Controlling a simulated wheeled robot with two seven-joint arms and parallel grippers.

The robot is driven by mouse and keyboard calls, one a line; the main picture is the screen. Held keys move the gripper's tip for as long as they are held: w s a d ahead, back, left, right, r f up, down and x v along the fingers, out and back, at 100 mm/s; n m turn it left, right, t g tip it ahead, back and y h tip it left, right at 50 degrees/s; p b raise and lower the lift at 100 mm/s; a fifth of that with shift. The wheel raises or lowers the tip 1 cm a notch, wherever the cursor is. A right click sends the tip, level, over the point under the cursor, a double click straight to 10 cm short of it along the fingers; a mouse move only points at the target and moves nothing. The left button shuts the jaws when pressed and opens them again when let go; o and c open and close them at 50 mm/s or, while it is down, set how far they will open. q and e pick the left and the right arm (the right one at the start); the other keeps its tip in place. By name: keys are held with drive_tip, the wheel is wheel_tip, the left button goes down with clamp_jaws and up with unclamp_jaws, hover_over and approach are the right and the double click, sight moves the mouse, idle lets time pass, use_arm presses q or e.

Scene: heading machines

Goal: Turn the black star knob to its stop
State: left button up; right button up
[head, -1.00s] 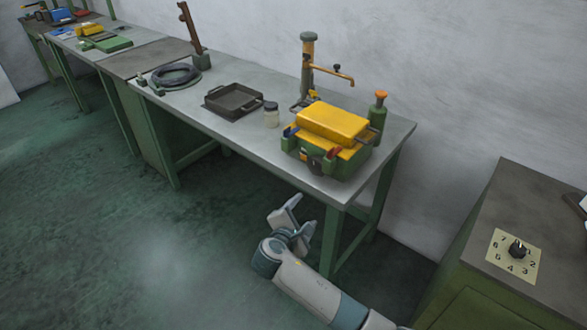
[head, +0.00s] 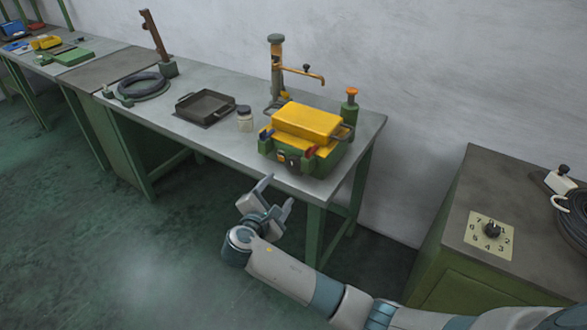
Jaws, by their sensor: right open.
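The black star knob (head: 492,230) stands on a cream dial plate (head: 478,241) marked with numbers, on top of the green cabinet at the right. My right gripper (head: 278,196) is open and empty, in front of the long workbench near its right end. It is well to the left of the knob and touches nothing that I can see. My right arm comes in from the lower right, below the cabinet top in the picture. My left gripper is not in view.
The green cabinet (head: 455,272) has a grey top, with a coiled black cable (head: 573,215) at its right edge. Open floor lies at the left.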

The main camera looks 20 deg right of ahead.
sight(295, 168)
drive_tip(key=p+x, duration=0.2)
drive_tip(key=x, duration=1.1)
drive_tip(key=shift+w+d, duration=0.15)
drive_tip(key=shift+w, duration=0.05)
drive_tip(key=shift+p+x, duration=0.35)
drive_tip(key=shift+x, duration=0.7)
drive_tip(key=shift+f, duration=0.1)
drive_tip(key=shift+s, duration=0.1)
drive_tip(key=c, duration=0.8)
